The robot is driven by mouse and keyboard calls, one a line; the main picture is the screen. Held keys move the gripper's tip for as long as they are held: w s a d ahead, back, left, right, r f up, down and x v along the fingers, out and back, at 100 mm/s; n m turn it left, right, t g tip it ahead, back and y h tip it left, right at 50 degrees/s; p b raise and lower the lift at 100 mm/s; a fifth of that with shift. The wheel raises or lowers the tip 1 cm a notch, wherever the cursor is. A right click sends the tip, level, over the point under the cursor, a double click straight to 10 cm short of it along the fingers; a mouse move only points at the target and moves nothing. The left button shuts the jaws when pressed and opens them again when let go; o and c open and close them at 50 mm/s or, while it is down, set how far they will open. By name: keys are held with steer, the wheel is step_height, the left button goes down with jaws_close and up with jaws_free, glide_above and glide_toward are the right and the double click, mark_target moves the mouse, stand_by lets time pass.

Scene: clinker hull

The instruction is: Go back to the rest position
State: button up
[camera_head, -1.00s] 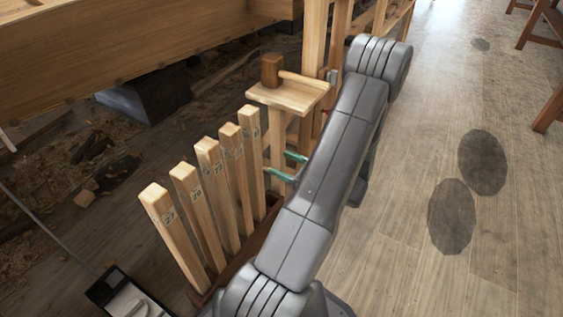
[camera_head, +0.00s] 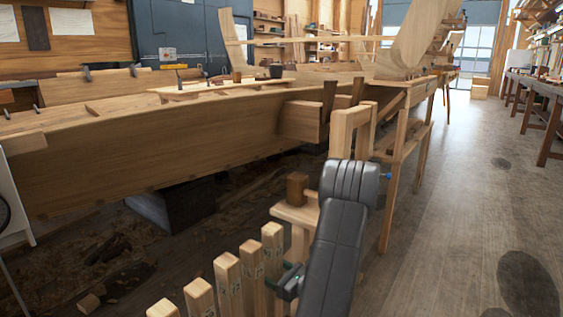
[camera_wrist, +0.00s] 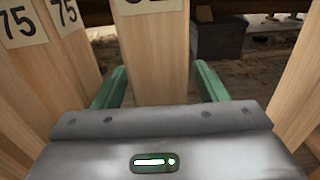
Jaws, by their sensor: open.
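My gripper (camera_wrist: 160,84) is open in the wrist view, its two green fingers apart. A pale wooden post (camera_wrist: 150,60) with a partly cut-off number label stands between the fingers, with gaps at both sides. In the head view my gripper (camera_head: 280,283) is partly hidden by my grey arm, beside the farthest post (camera_head: 272,250) of a row. The arm runs up from the bottom edge and bends at its elbow. The rest position is not marked in any view.
More posts stand close by, such as one (camera_head: 227,285) in the row and one labelled 75 (camera_wrist: 22,75). A small wooden stand (camera_head: 298,212) carries a dark block (camera_head: 297,187). The long hull planking (camera_head: 160,135) lies left. Floor (camera_head: 450,220) is clear at right.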

mark_target(267, 240)
steer(key=shift+x, duration=0.8)
steer(key=shift+r, duration=0.2)
steer(key=shift+d, duration=0.1)
steer(key=shift+s+d+f, duration=0.15)
steer(key=shift+s+d, duration=0.1)
steer(key=p+v, duration=0.4)
steer(key=v, duration=0.9)
steer(key=b+x, duration=0.4)
steer(key=x, duration=0.9)
steer(key=shift+w+a+f, duration=0.15)
steer(key=shift+a, duration=0.15)
step_height(267, 240, up, 8)
steer(key=shift+w+r+p, duration=0.1)
steer(key=shift+r+p, duration=0.1)
steer(key=shift+p, duration=0.6)
steer(key=shift+r+p, duration=0.65)
steer(key=shift+r, duration=0.35)
